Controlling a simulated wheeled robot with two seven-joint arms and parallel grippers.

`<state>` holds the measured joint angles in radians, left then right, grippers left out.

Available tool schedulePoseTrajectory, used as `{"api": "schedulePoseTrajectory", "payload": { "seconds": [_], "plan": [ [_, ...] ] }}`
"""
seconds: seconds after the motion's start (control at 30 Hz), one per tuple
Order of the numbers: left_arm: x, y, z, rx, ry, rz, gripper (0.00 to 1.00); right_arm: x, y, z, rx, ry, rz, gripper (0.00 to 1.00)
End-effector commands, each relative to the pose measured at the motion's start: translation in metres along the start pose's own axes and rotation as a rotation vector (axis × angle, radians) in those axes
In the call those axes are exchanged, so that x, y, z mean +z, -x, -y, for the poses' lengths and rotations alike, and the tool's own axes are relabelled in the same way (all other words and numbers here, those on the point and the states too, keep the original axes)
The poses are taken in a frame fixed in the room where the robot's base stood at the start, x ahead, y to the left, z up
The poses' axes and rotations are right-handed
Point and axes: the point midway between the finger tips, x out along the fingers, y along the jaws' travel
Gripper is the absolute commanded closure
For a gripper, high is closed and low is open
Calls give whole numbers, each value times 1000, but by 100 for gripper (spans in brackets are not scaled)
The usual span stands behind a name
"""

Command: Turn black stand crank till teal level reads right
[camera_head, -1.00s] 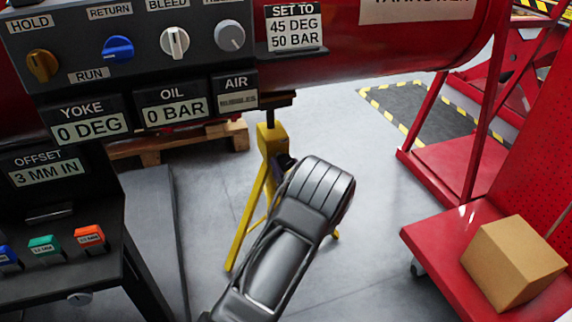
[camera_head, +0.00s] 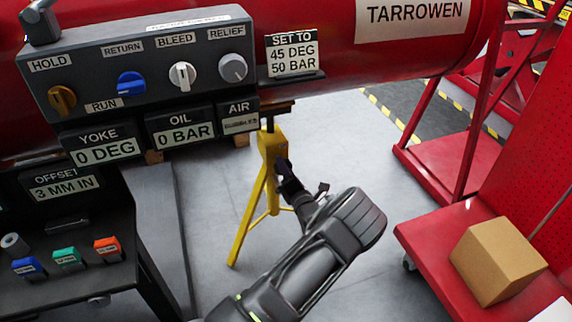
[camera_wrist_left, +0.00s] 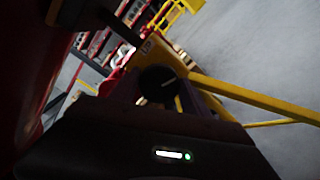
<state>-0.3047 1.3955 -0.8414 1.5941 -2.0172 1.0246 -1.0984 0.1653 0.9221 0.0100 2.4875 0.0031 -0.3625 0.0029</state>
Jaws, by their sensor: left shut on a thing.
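The yellow stand (camera_head: 272,150) stands on the floor under the red cylinder in the head view. Its black crank (camera_head: 282,166) is on its right side, small and partly covered by my gripper. My left gripper (camera_head: 291,187) reaches it from the lower right and is shut on the crank. A teal block (camera_head: 67,257) with a small label lies on the dark bench; no teal level can be told on the stand. My right gripper is out of view.
A grey panel (camera_head: 210,38) with knobs sits above, with displays reading yoke 0 DEG and oil 0 BAR. A sign (camera_head: 291,53) says set to 45 DEG, 50 BAR. A red cart (camera_head: 415,230) with a cardboard box (camera_head: 497,260) stands right. Floor around the stand is clear.

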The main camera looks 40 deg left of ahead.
Motion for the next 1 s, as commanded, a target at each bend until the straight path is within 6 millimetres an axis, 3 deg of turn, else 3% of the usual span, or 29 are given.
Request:
{"api": "schedulePoseTrajectory", "payload": {
  "seconds": [0.4, 0.9, 0.93, 1.0],
  "plan": [
    [0, 1, 2, -1, -214, 0, 86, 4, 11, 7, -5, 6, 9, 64],
    [-1, 0, 2, -1, -235, 0, 86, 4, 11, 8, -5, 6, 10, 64],
    [-1, 0, 2, -1, -235, 0, 43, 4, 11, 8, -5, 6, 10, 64],
    [-1, 0, 2, -1, -235, 0, 37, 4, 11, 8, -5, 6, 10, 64]
  ]
}}
